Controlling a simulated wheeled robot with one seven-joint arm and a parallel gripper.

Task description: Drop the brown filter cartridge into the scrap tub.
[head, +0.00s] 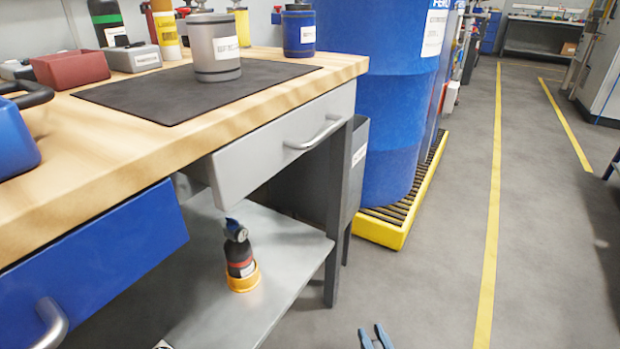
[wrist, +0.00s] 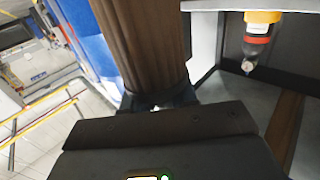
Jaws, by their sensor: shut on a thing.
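The brown filter cartridge (wrist: 140,45) is a ribbed brown cylinder in the wrist view, standing out from between the jaws. My gripper (wrist: 165,98) is shut on it near one end; the dark gripper body hides part of the grip. In the head view two blue fingertips of my gripper (head: 375,337) show at the bottom edge, over the floor and right of the bench. The cartridge cannot be made out there. I cannot pick out the scrap tub with certainty in either view.
A wooden workbench (head: 300,85) with a grey drawer (head: 283,145) pulled out stands left. A bottle in an orange base (head: 242,278) is on its lower shelf (head: 285,300). Blue drums (head: 395,110) stand on a yellow pallet (head: 385,232). The floor aisle right is clear.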

